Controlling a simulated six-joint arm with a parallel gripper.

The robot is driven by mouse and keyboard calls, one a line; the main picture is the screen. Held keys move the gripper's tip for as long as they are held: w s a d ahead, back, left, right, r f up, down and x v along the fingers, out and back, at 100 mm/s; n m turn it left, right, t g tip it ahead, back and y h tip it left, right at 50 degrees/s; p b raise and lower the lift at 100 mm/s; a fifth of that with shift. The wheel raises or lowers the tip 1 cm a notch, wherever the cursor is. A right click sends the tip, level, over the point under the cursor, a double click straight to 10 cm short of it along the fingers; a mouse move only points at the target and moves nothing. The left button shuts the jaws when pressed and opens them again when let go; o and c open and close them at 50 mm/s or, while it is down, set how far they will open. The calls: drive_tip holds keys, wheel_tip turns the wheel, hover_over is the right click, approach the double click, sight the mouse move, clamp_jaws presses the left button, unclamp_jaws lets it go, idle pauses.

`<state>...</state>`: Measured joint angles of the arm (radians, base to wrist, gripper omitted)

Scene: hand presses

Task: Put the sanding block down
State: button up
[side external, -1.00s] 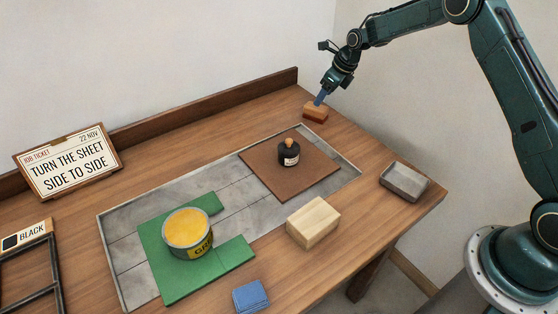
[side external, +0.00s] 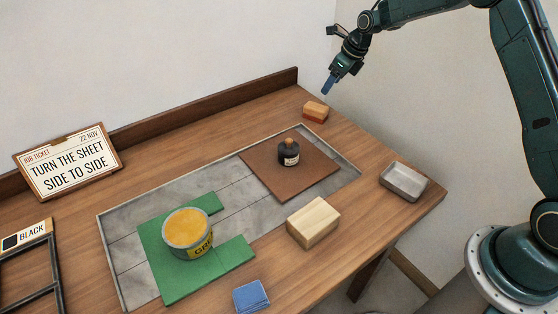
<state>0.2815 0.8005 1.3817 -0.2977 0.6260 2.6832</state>
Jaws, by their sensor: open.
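The sanding block (side external: 315,112) is a small orange-brown block with a darker lower part. It rests on the wooden table near the far right corner, close to the back rail. My gripper (side external: 328,87) is open and empty above the block, with a clear gap between its blue fingertips and the block.
A yellow-topped can (side external: 187,233) stands on a green sheet (side external: 165,285). A pale wood block (side external: 313,222), grey tray (side external: 404,181), blue cloth (side external: 251,296), job ticket sign (side external: 67,161) and dark frame (side external: 30,270) lie around.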

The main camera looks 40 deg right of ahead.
drive_tip(key=s+a+r+n+h, duration=0.1)
drive_tip(key=s+a+r+n, duration=0.3)
drive_tip(key=s+r+n, duration=0.5)
drive_tip(key=s+a+r+n, duration=0.4)
drive_tip(key=s+r+n, duration=0.3)
drive_tip(key=s+r, duration=0.35)
drive_tip(key=s+a+n+t, duration=0.1)
drive_tip(key=s+a+n, duration=0.1)
drive_tip(key=s+n, duration=1.3)
drive_tip(key=s, duration=0.8)
drive_tip(key=shift+s+a+f+t+h, duration=0.25)
drive_tip(key=shift+a+f+t+h, duration=0.05)
drive_tip(key=shift+a, duration=0.1)
